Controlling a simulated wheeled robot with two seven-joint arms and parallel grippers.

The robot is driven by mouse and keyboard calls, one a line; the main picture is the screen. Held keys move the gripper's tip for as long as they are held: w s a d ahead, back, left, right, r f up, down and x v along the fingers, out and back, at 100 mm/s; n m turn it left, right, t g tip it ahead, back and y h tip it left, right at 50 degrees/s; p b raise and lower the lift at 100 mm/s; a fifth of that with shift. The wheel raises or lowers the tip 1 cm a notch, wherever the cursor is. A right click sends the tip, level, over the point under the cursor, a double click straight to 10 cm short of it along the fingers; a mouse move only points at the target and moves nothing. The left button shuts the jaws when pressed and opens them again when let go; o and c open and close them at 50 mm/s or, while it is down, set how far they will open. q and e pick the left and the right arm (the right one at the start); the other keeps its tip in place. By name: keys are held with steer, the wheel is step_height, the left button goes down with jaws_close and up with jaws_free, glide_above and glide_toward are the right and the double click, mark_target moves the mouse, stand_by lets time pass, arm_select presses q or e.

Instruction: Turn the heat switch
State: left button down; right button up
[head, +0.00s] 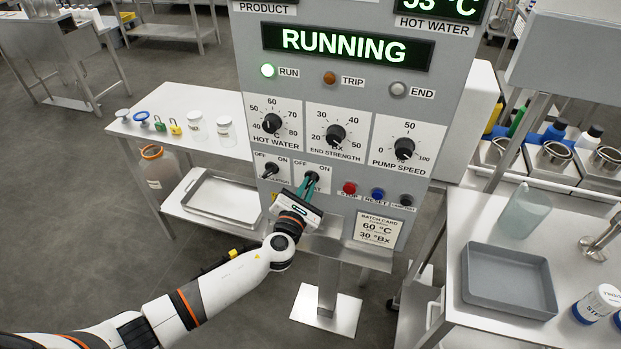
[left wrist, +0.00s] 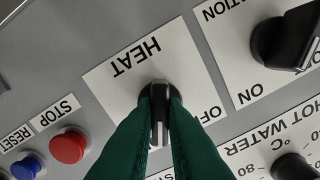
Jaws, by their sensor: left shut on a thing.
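The heat switch (head: 312,178) is a black knob on a white plate marked OFF and ON, low on the grey control panel. It also shows in the left wrist view (left wrist: 158,95), upside down, with the word HEAT above it. My left gripper (head: 305,187) is at the switch, its green fingers (left wrist: 158,130) shut on the knob from both sides. In the left wrist view, the knob's white-marked end points straight down, away from the OFF label. The ON label is mostly hidden by the fingers. My right gripper is not in view.
A second OFF/ON switch (head: 270,170) sits just left of the heat switch. Red stop (head: 349,188) and blue reset (head: 377,194) buttons are to its right. Dials are above.

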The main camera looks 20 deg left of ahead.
arm_select(q)
steer(key=shift+m+p, duration=0.5)
steer(key=shift+m, duration=0.4)
steer(key=shift+m+p, duration=0.5)
steer(key=shift+m, duration=0.1)
steer(key=c, duration=1.4)
jaws_free()
